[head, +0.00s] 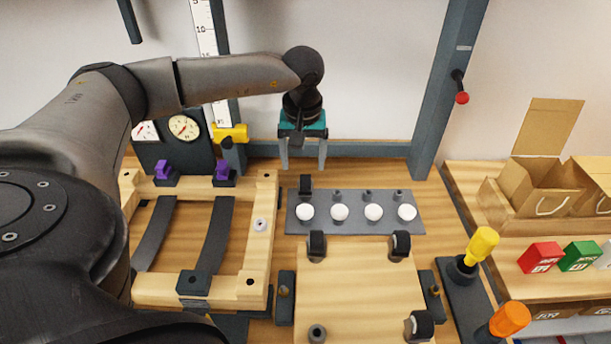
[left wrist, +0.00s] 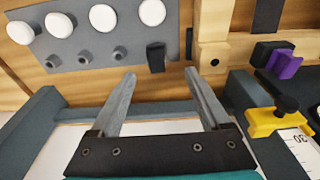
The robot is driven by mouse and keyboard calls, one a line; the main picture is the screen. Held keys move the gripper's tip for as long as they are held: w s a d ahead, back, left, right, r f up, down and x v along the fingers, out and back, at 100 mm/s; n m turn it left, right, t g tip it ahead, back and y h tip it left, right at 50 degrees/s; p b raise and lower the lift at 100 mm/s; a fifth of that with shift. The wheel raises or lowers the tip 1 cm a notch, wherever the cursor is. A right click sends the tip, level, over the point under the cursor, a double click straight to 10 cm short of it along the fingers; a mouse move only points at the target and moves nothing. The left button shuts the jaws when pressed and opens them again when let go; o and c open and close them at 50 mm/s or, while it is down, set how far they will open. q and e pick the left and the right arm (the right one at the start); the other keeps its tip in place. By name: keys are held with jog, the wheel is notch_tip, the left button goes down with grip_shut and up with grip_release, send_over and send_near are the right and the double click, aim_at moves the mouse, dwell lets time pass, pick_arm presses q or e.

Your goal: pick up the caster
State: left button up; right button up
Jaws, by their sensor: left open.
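A black caster (head: 306,184) stands at the back left of a grey plate (head: 372,222), in the row of small grey posts. It also shows in the left wrist view (left wrist: 156,57), just beyond my fingertips. My left gripper (head: 303,166) is open and empty, its fingers pointing down behind and above this caster. In the left wrist view its fingertips (left wrist: 159,73) are spread to either side of the caster's lower end, apart from it. Similar black casters sit on a wooden board at back left (head: 317,245), back right (head: 400,245) and front right (head: 419,325). My right gripper is not in view.
Several white knobs (head: 340,212) stand on the grey plate. The board's front-left corner has a bare grey socket (head: 317,333). A wooden frame (head: 262,250) with purple clamps (head: 163,168) lies left. Yellow (head: 482,245) and orange (head: 509,318) handles stand right. A blue-grey post (head: 447,95) rises behind.

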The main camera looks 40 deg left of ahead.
aim_at(306, 177)
pick_arm(q)
jog(key=f, duration=0.2)
jog(key=w+f, duration=0.1)
jog(key=f, duration=0.4)
jog(key=shift+w+a+f+b, duration=0.1)
jog(key=shift+w+a+b, duration=0.05)
jog(key=shift+a+b, duration=0.15)
jog(key=shift+c, duration=0.2)
grip_shut()
